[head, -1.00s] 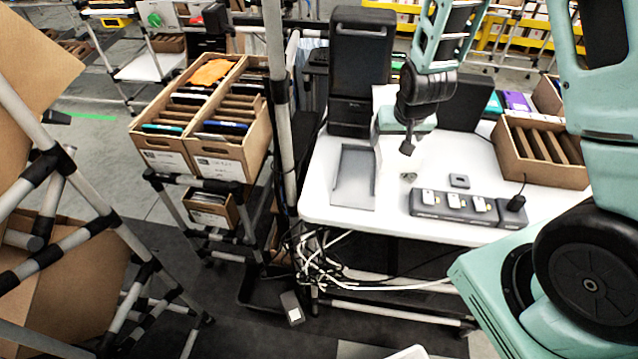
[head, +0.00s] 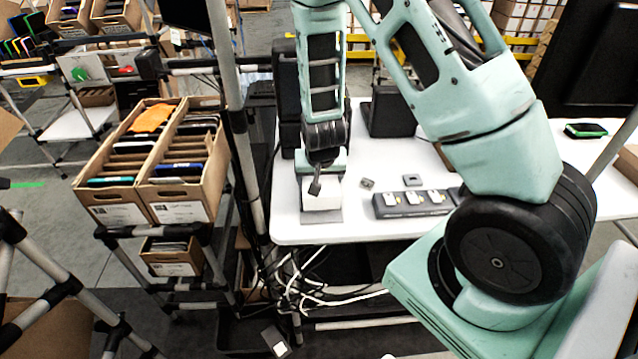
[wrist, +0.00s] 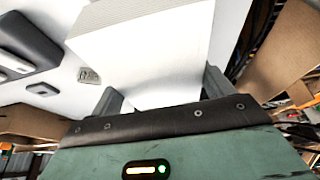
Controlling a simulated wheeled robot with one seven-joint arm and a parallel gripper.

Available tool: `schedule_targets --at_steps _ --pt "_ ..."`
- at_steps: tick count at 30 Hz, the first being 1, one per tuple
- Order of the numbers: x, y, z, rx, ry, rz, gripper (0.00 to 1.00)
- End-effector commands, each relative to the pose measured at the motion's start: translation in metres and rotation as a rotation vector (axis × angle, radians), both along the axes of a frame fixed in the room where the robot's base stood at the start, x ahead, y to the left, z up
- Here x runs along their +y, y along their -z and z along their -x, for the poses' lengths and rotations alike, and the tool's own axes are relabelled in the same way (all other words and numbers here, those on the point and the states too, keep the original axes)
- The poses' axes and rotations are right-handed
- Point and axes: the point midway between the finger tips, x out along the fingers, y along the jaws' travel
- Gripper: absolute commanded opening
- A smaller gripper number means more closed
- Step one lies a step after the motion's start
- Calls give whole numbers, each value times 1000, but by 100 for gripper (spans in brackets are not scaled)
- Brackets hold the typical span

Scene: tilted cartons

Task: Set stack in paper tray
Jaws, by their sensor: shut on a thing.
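The white paper stack (wrist: 150,45) is between the two fingers of my gripper (wrist: 163,92) in the wrist view, its layered side edges showing. In the head view my gripper (head: 320,178) is at the left part of the white table, with the stack (head: 321,196) just below it. The grey paper tray (head: 322,217) shows as a strip at the front of the stack; the stack covers most of it. The stack is over or in the tray; I cannot tell whether it touches the tray floor.
A dark device with several white-labelled slots (head: 412,203) lies right of the tray, with a small grey block (head: 412,180) behind it. A tall black unit (head: 287,110) stands behind the tray. Cartons of files (head: 180,190) and a rack post (head: 240,150) are to the left.

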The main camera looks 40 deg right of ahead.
Motion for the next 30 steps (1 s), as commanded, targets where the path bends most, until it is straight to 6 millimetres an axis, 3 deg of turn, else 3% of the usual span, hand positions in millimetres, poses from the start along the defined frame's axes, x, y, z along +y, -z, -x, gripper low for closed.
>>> schedule_targets --at_steps 6,29,30 --pt "0 20 0 -1 1 0 44" --pt "0 33 -1 -2 0 0 44" --pt "0 33 0 0 0 0 83"
